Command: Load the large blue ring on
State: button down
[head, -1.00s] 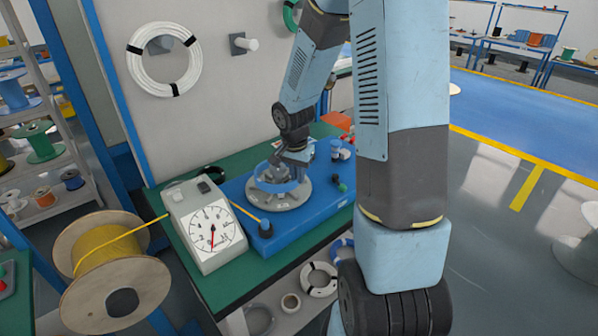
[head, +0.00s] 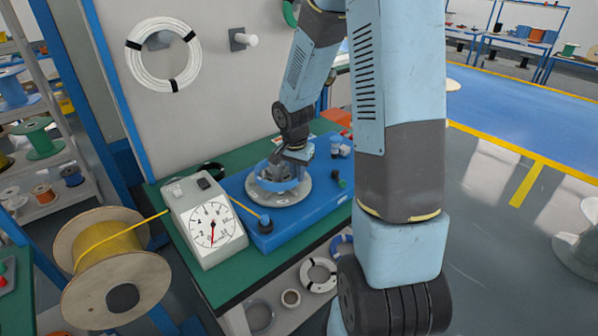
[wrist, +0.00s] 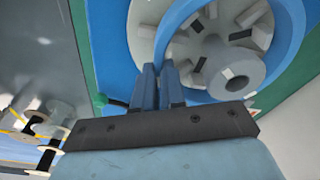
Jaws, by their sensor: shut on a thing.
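The large blue ring (head: 284,187) is over the grey round plate (head: 262,197) on the blue machine bed. My gripper (wrist: 172,82) is shut on the ring's near edge. In the wrist view the ring (wrist: 300,42) curves around the grey hub (wrist: 238,76) and the slotted segments of the plate. The ring looks close to the plate and roughly level with it. I cannot tell whether it touches the plate. My wrist hides part of the ring in the head view.
A dial gauge box (head: 210,222) stands left of the blue bed (head: 287,228) on the green bench. A yellow cable runs from a wooden spool (head: 118,270) at the lower left. A white cable coil (head: 162,54) hangs on the back panel beside a peg (head: 243,40).

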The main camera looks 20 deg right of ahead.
jog(key=shift+f, duration=0.25)
dwell(0.3)
jog(key=c, duration=1.1)
grip_release()
jog(key=shift+r, duration=4)
jog(key=shift+s, duration=0.1)
